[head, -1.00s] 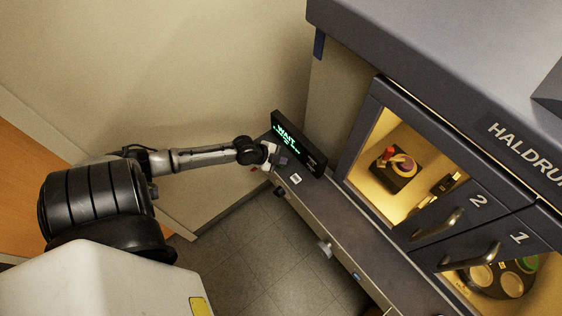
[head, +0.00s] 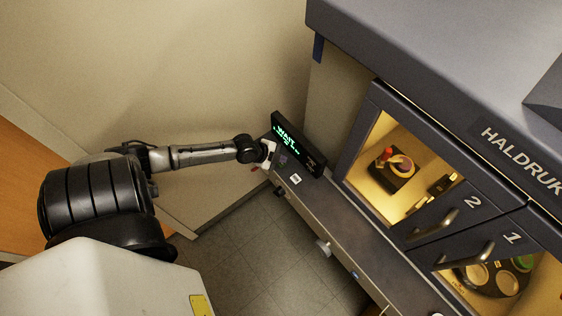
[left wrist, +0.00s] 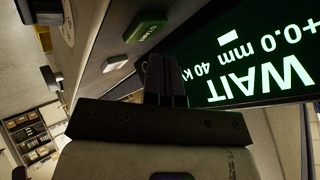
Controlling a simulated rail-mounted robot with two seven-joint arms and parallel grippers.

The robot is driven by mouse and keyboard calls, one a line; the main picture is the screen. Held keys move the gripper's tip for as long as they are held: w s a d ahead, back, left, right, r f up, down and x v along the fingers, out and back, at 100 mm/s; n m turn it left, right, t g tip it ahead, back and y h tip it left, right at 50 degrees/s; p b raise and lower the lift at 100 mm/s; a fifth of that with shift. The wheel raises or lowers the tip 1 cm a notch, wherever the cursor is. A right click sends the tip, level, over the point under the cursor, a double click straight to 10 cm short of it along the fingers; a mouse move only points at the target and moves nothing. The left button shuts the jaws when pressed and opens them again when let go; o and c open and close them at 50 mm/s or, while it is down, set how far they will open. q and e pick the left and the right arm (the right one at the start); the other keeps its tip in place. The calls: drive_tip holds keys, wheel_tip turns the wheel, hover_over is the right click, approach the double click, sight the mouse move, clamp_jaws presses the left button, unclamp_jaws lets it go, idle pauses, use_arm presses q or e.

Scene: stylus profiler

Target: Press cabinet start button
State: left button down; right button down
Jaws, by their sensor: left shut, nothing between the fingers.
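The cabinet's dark display (head: 298,145) shows green text reading WAIT; in the left wrist view the display (left wrist: 245,60) is upside down, with "+0.0 mm" also readable. A green button (left wrist: 146,26) with small lettering I cannot read sits on the grey ledge below the display. A pale block (left wrist: 116,63) is beside it. My left gripper (head: 270,156) is at the ledge's far left end, by the display. In the left wrist view its fingers (left wrist: 165,80) are together and empty, close to the button. I cannot tell whether the fingertips touch anything. My right gripper is out of view.
A grey cabinet (head: 430,70) stands on the right, with lit windows and door handles marked 2 (head: 433,226) and 1 (head: 466,257). A small white label (head: 296,179) is on the ledge. Wall lies behind the arm; the floor (head: 245,250) below is clear.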

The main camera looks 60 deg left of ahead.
sight(281, 164)
use_arm(q)
drive_tip(key=shift+r+p, duration=2.3)
drive_tip(key=shift+r, duration=0.25)
